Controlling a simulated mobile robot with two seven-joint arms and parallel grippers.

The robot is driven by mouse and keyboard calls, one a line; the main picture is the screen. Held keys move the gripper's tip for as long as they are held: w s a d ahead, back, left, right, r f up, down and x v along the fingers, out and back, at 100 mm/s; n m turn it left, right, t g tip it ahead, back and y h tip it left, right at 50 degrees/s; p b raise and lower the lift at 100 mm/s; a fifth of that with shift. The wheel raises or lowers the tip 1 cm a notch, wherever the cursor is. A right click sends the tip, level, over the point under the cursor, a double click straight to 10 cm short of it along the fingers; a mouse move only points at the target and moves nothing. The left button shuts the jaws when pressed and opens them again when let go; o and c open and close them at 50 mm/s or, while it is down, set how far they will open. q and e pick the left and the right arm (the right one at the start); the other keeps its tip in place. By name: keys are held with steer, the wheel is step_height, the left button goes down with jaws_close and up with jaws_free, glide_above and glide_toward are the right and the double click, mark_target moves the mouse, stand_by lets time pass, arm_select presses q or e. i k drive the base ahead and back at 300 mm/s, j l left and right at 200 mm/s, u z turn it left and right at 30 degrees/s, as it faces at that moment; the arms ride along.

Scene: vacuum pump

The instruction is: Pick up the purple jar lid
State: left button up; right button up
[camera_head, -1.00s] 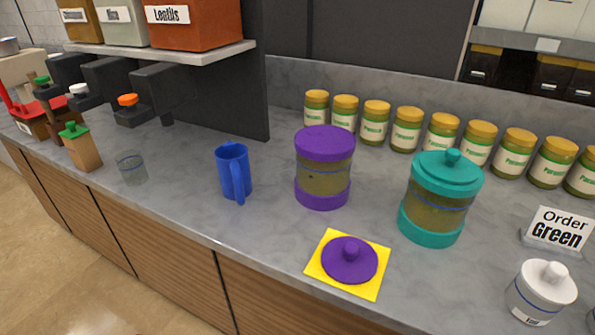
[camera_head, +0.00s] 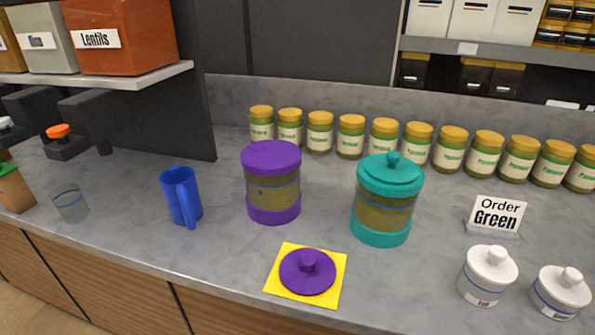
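The purple jar lid (camera_head: 308,271) lies knob up on a yellow square mat (camera_head: 273,282) near the counter's front edge. The purple jar (camera_head: 272,182) stands just behind it, with purple bands at top and bottom and a see-through middle holding something brownish. Neither of my grippers shows in the head view.
A teal lidded jar (camera_head: 387,200) stands right of the purple jar, and a blue pitcher (camera_head: 181,197) and a glass (camera_head: 70,202) stand left. White lidded jars (camera_head: 487,275) and an "Order Green" sign (camera_head: 495,214) are at right. Several yellow-lidded jars (camera_head: 351,137) line the wall.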

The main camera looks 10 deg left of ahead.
mark_target(304, 271)
steer(key=i+j+u, duration=0.1)
steer(key=j+u, duration=0.2)
steer(key=j, duration=1.25)
